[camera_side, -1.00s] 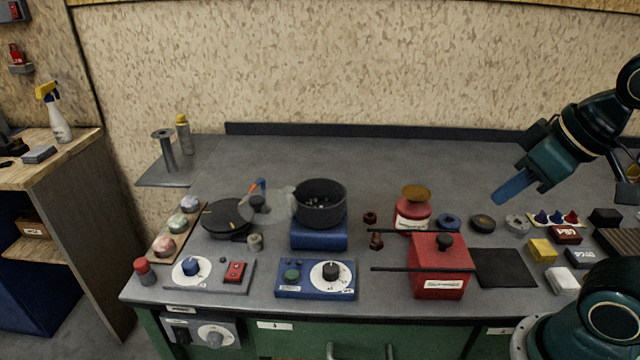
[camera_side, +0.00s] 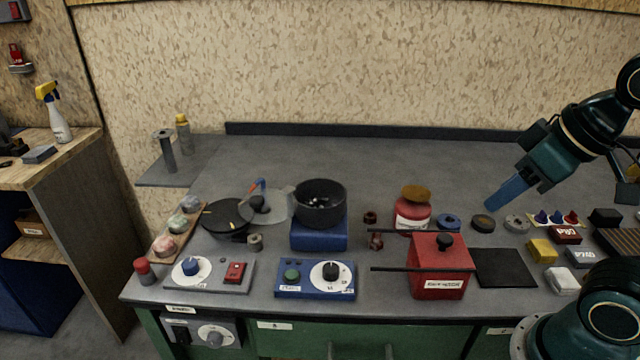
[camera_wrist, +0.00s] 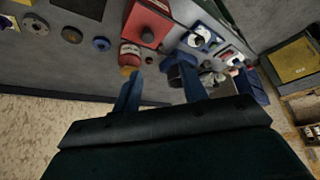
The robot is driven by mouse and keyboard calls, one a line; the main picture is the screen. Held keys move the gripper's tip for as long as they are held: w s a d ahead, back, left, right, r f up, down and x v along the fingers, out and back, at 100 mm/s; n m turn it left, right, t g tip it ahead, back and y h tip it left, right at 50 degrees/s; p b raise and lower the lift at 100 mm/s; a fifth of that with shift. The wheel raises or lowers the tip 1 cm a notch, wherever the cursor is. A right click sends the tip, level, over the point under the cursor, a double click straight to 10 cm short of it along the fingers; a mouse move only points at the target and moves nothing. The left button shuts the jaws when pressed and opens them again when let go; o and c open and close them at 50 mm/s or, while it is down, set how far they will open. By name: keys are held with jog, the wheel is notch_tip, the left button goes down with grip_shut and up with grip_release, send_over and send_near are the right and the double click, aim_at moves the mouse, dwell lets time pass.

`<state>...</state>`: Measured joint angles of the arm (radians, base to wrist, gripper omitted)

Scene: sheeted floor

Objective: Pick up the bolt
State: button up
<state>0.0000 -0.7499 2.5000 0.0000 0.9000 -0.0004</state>
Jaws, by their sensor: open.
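A small rust-brown piece that looks like the bolt (camera_side: 376,240) stands on the grey bench, left of the red box with a black knob (camera_side: 440,265). A similar brown piece, perhaps a nut (camera_side: 370,217), lies just behind it. My gripper (camera_side: 490,205) is at the right, above the bench and well away from the bolt. In the wrist view its two blue fingers (camera_wrist: 161,68) are apart with nothing held between them. I cannot make out the bolt clearly in the wrist view.
A red jar (camera_side: 411,215) stands right of the brown pieces. A dark pot (camera_side: 320,203) on a blue block is left of them. Discs and small blocks crowd the right. The back of the bench is clear.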

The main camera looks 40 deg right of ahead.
jog(key=n+g, duration=0.5)
jog(key=n, duration=1.2)
send_over(376, 238)
notch_tip(376, 238, down, 10)
jog(key=shift+w+d+f+g, duration=0.1)
jog(key=shift+d+f+g, duration=0.1)
jog(key=shift+d+g, duration=0.15)
notch_tip(376, 238, down, 8)
jog(key=shift+f, duration=0.25)
jog(key=shift+f, duration=0.1)
